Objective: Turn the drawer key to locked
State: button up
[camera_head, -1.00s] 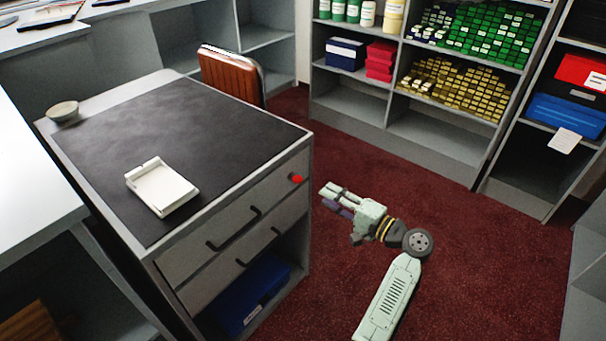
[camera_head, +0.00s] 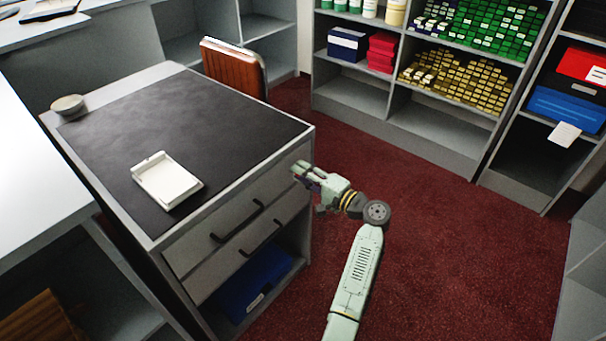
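The grey desk's upper drawer (camera_head: 215,235) is closed, with a dark handle on its front. The red drawer key at the right end of that drawer front is hidden behind my gripper, so its turn cannot be read. My gripper (camera_head: 297,172) is at the upper right corner of the drawer front, its fingertips at the key's place. I cannot tell whether the fingers touch or grip the key.
A brown chair (camera_head: 232,68) is behind the desk. A blue box (camera_head: 262,285) sits under the drawers. Red carpet (camera_head: 440,240) is clear to the right.

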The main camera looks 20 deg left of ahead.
grip_shut()
jog(key=shift+f+n+b, duration=0.15)
jog(key=shift+n+b, duration=0.15)
jog(key=shift+b, duration=0.3)
jog(key=n+b, duration=1.6)
jog(key=b, duration=0.8)
jog(key=shift+b, duration=0.35)
jog(key=shift+n+b, duration=0.6)
